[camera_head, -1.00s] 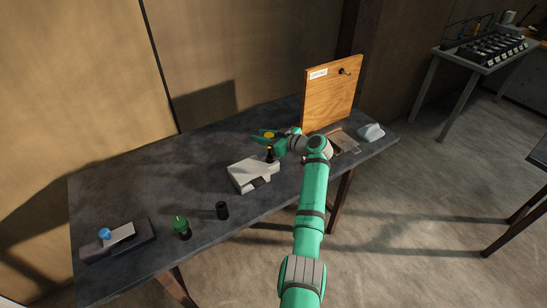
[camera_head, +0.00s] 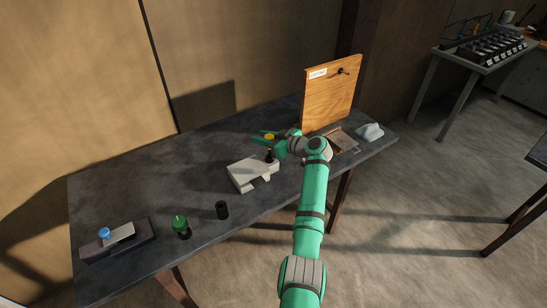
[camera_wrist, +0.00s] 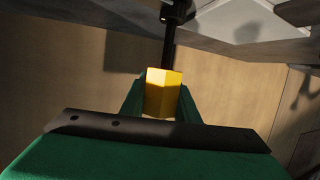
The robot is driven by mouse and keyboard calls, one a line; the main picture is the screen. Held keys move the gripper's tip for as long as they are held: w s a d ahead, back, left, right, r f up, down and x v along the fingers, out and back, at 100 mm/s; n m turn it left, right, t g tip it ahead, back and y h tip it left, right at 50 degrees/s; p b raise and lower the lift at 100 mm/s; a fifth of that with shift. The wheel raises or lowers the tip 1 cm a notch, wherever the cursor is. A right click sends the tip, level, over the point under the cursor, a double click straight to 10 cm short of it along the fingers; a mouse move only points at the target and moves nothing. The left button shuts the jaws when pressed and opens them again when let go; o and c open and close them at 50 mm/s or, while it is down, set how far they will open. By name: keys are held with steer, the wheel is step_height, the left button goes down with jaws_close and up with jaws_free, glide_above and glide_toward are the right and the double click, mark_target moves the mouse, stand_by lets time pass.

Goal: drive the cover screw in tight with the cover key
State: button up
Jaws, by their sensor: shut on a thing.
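The cover key has a yellow faceted handle (camera_wrist: 163,92) and a dark shaft (camera_wrist: 169,45). My gripper (camera_head: 270,138) is shut on the handle, with a green finger on each side of it in the wrist view. The key stands about upright over the back right part of a pale grey housing (camera_head: 250,176) on the bench. Its shaft runs down to a dark round piece (camera_wrist: 178,12) at the housing. The cover screw itself cannot be made out, and whether the tip is seated in it cannot be told.
The dark bench (camera_head: 150,180) holds a black cylinder (camera_head: 222,210), a green-topped knob (camera_head: 180,224) and a dark block with a blue knob (camera_head: 104,233) to the left. An upright wooden board (camera_head: 331,95) stands behind my wrist. A pale lump (camera_head: 370,132) lies at the right end.

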steer(key=shift+f, duration=0.15)
steer(key=o, duration=1.2)
steer(key=shift+f, duration=0.1)
steer(key=shift+c, duration=0.2)
steer(key=o, duration=0.4)
steer(key=shift+w, duration=0.15)
steer(key=o, duration=0.4)
steer(key=shift+a, duration=0.2)
steer(key=o, duration=0.4)
steer(key=shift+d, duration=0.3)
steer(key=shift+a, duration=0.1)
steer(key=shift+o, duration=0.5)
